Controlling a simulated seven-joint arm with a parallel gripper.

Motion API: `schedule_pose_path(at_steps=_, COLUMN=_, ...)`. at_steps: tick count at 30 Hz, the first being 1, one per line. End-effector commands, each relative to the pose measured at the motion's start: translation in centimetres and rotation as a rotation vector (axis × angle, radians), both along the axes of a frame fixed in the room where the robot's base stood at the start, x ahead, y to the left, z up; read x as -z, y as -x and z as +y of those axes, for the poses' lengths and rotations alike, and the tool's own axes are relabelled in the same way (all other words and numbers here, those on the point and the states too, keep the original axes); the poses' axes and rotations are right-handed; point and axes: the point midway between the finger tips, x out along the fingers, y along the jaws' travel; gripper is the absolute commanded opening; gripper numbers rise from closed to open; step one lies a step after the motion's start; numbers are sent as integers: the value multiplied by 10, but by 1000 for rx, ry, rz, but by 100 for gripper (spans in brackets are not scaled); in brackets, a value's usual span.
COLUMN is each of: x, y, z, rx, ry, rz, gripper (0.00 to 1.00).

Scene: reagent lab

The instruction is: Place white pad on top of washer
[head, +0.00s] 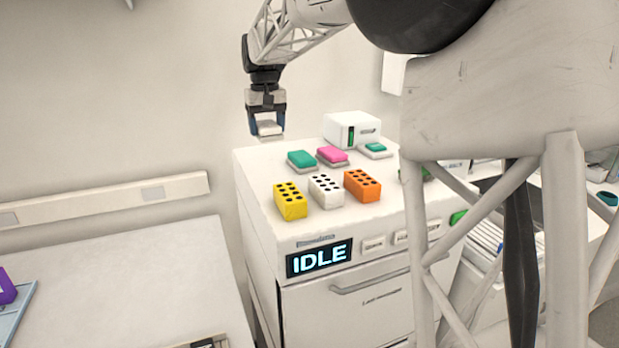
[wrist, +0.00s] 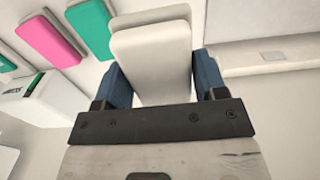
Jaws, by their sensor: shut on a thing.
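My gripper (head: 267,121) is shut on the white pad (head: 269,130) at the back left corner of the washer (head: 256,168). In the wrist view the white pad (wrist: 155,45) sits between the two blue fingers of my gripper (wrist: 158,75), and a second white layer shows below its top layer. The washer is a white cabinet with a lit "IDLE" display and a flat top. In the head view the pad appears slightly above the back left edge of that top; I cannot tell whether they touch.
On the washer top stand green pads (head: 302,158), a pink pad (head: 332,154), a white box (head: 351,130), and yellow (head: 290,200), white (head: 326,190) and orange (head: 362,185) perforated blocks. The left strip of the top is clear. A wall is close behind.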

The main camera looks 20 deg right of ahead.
Motion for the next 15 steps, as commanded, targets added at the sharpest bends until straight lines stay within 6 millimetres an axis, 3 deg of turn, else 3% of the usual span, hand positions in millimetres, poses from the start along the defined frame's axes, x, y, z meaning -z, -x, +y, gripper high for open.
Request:
schedule_pose_path(at_steps=10, x=2, y=0, z=0, rx=0, ry=0, rz=0, gripper=42)
schedule_pose_path(at_steps=15, x=17, y=0, z=0, rx=1, ry=0, rz=2, gripper=42)
